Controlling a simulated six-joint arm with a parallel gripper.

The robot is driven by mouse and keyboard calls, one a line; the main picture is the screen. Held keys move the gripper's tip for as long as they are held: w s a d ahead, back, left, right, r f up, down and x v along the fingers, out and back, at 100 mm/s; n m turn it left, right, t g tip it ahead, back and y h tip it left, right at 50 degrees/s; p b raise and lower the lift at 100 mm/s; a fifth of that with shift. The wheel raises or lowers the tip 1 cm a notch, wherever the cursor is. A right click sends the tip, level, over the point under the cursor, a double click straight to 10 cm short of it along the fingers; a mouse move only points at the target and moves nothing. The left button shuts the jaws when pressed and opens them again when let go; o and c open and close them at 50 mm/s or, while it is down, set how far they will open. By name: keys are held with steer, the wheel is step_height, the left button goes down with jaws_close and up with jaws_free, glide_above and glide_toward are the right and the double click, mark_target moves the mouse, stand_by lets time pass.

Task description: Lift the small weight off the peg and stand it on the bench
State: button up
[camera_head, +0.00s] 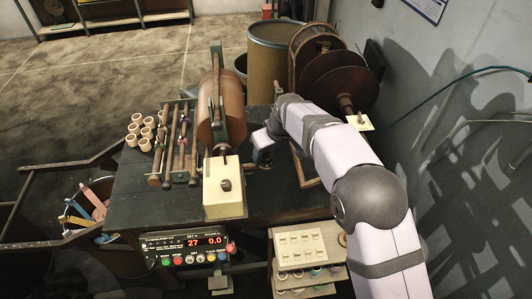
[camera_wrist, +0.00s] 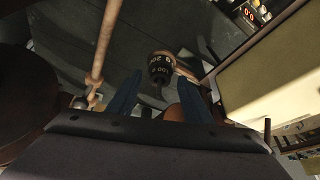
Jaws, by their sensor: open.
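My gripper (camera_wrist: 162,82) is open, with its two blue fingers apart at the middle of the wrist view. Dark weights with white numerals show beyond and between the fingertips. The nearer, smaller one is marked 100 (camera_wrist: 158,79); the wider one behind it reads 200 (camera_wrist: 160,62). They look stacked. I cannot tell whether the fingers touch them, and the peg under them is not clearly visible. In the head view my gripper (camera_head: 262,150) points down over the dark bench (camera_head: 270,185), right of the brown roll; the weights are not clear there.
A cream box (camera_head: 224,190) and a brown roll (camera_head: 221,110) stand left of my gripper. A rack of rods (camera_head: 176,145) and several pale cores (camera_head: 140,130) are farther left. Large brown discs (camera_head: 335,78) stand behind right. A control panel (camera_head: 190,248) is at the front.

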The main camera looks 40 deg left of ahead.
jaws_close()
step_height(320, 180, up, 10)
steer(key=b, duration=0.2)
stand_by(0.6)
